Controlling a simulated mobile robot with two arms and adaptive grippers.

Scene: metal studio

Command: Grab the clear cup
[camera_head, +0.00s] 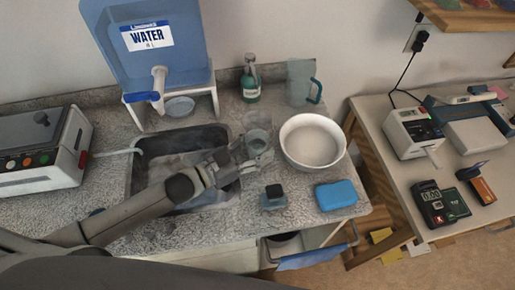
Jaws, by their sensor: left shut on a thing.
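A clear cup (258,143) stands on the speckled counter, between the sink and the white bowl. My left arm reaches in from the lower left across the sink, and my left gripper (243,157) is shut on this cup from its left side. The fingers hide part of the cup's lower side, so I cannot tell whether its base touches the counter. Another clear, rounded shape (257,119) shows just behind it, hard to make out. My right gripper is not in view.
A white bowl (312,141) stands close on the right. Behind are a green bottle (250,86) and a clear pitcher (299,82). The sink (160,146) lies to the left below a blue water tank (150,45). A small dark-topped jar (273,196) and blue case (336,195) sit in front.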

